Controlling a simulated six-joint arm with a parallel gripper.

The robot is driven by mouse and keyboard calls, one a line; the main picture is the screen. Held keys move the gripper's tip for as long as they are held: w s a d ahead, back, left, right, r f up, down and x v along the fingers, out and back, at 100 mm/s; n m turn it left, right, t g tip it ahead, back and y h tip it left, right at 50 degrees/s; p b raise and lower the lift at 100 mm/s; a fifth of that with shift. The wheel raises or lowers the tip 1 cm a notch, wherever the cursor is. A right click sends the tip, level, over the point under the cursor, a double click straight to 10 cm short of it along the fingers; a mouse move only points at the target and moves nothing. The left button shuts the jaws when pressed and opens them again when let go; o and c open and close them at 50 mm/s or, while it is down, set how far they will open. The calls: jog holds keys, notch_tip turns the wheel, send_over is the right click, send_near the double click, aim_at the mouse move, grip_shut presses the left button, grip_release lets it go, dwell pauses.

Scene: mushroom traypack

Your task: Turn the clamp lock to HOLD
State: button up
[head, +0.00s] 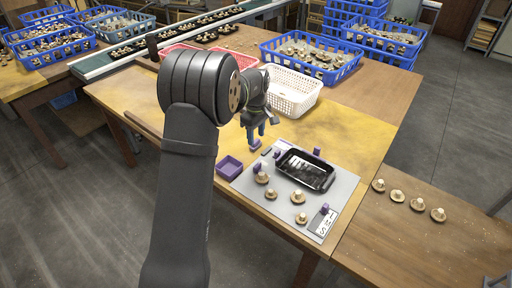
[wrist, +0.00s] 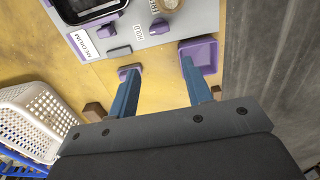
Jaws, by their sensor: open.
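A purple knob (wrist: 158,25), which I take for the clamp lock, stands on the grey board (wrist: 202,14) beside a white label reading HOLD (wrist: 138,30). Its exact turn is hard to read. In the head view the knob (head: 257,168) is at the board's left edge, near the purple bin (head: 230,168). My gripper (wrist: 160,80) is open, with nothing between its blue fingers. It hangs over the yellow table, off the board's edge and apart from the knob. A purple piece (wrist: 130,72) shows at the left fingertip; I cannot tell if they touch.
A black tray (head: 306,170) sits on the board, with several mushrooms (head: 298,197) near it. Another purple knob (wrist: 107,30) stands by the MEDIUM label. A white basket (head: 292,92) is behind my gripper. Yellow table (head: 350,125) is clear to the right of the basket.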

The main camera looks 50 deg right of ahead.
aim_at(258, 164)
jog(key=shift+r, duration=1.55)
jog(key=shift+f, duration=0.1)
notch_tip(258, 164, down, 17)
jog(key=shift+f, duration=0.15)
jog(key=m, duration=0.4)
jog(key=shift+d, duration=0.1)
jog(key=m, duration=0.4)
jog(key=shift+s+d+m, duration=0.1)
jog(key=shift+m, duration=0.2)
jog(key=m, duration=0.4)
jog(key=shift+d, duration=0.1)
jog(key=shift+s+m, duration=0.2)
jog(key=shift+m, duration=2.1)
